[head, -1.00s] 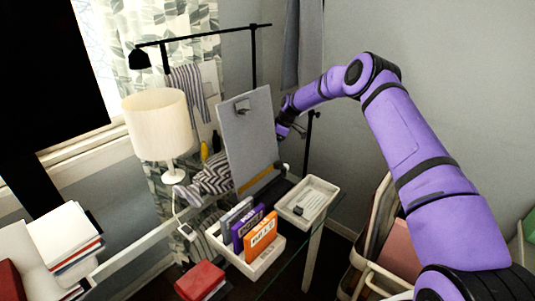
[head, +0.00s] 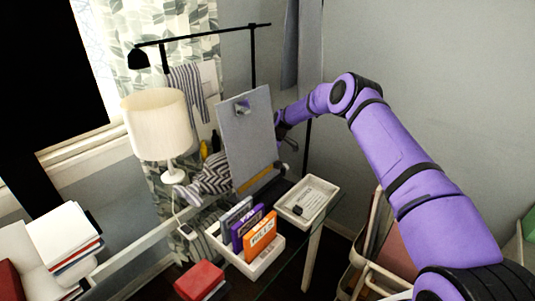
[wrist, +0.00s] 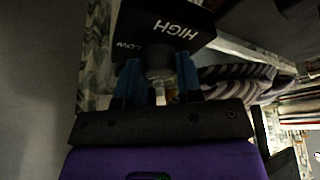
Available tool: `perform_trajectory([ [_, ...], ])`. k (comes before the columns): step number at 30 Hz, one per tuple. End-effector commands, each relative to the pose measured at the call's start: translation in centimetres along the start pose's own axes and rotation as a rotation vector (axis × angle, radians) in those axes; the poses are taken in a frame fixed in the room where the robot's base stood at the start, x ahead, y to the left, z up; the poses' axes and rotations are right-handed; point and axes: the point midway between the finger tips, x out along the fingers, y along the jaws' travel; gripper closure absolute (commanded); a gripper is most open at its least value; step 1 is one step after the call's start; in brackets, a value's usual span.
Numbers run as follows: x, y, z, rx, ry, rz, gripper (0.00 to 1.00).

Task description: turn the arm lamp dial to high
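The black arm lamp (head: 205,36) stands behind the glass table, its long arm reaching left to a small shade. In the wrist view its black control box (wrist: 163,22) carries the words HIGH and LOW, upside down and tilted. The dark round dial (wrist: 159,66) sticks out of it towards my gripper (wrist: 160,72). The two blue fingers stand one on each side of the dial, very close to it. I cannot tell whether they press on it. The dial's pointer mark is not visible. In the head view the grey clipboard hides the dial and most of my gripper.
The grey clipboard (head: 247,135) stands upright just left of my wrist. A white tray (head: 327,205) and a white box (head: 248,268) with several cartridges are on the glass table. A cream lamp (head: 158,125) and striped cloth (head: 212,174) are to the left.

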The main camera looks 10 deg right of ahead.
Motion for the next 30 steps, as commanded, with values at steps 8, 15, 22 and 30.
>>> perform_trajectory([
  [8, -0.05, -0.02, -0.05, 0.036, -0.001, 0.016, 0.9],
  [15, -0.08, -0.12, -0.12, 0.239, -0.002, 0.102, 0.9],
  [22, -0.05, -0.12, -0.05, 0.369, 0.0, 0.154, 0.9],
  [30, -0.06, -0.1, 0.0, 0.382, 0.0, 0.159, 0.9],
])
